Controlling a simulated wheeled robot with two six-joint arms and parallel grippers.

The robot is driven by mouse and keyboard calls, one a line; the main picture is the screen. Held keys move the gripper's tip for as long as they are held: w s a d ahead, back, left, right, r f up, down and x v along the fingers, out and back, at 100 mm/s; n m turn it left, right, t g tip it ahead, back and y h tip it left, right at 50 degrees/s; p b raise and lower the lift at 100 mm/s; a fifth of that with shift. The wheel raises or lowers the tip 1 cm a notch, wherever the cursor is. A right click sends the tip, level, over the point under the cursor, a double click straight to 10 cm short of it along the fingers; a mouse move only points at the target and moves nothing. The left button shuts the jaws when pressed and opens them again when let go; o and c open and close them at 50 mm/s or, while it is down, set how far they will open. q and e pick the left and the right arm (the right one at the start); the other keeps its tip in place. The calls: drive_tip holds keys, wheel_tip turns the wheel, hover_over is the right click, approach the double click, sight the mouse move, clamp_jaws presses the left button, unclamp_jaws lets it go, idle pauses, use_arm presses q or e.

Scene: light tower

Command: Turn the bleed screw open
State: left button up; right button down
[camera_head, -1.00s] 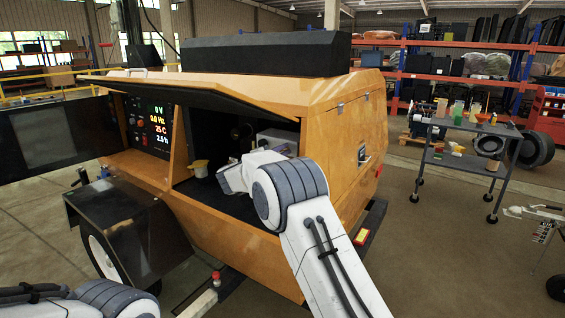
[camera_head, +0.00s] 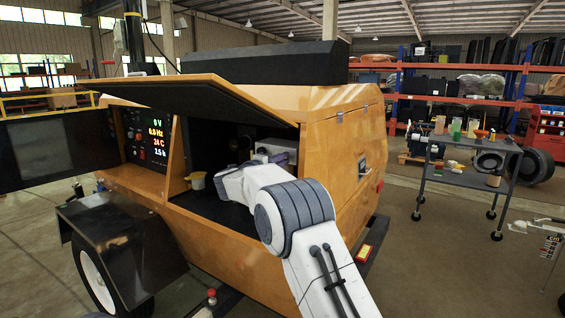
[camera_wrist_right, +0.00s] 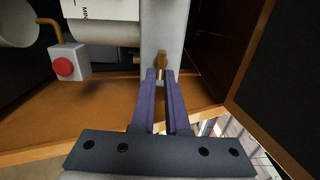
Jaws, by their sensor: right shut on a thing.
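The bleed screw is a small brass fitting (camera_wrist_right: 160,62) on a pale grey block (camera_wrist_right: 163,25) in the right wrist view. My right gripper (camera_wrist_right: 161,74) has its two purple fingers closed around the lower part of the screw. In the head view my right arm reaches into the open bay of the orange light tower (camera_head: 330,150), and the fingertips and screw cannot be made out there. My left gripper is not in view.
A raised black-and-orange door (camera_head: 210,97) hangs over the bay. The right wrist view shows a red button (camera_wrist_right: 64,67) on a white box. A tool cart (camera_head: 455,160) stands to the right.

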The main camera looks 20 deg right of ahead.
drive_tip(key=c, duration=0.9)
unclamp_jaws()
drive_tip(key=b+v, duration=0.1)
drive_tip(key=v, duration=0.9)
drive_tip(key=shift+s+a, duration=0.15)
drive_tip(key=shift+s, duration=0.05)
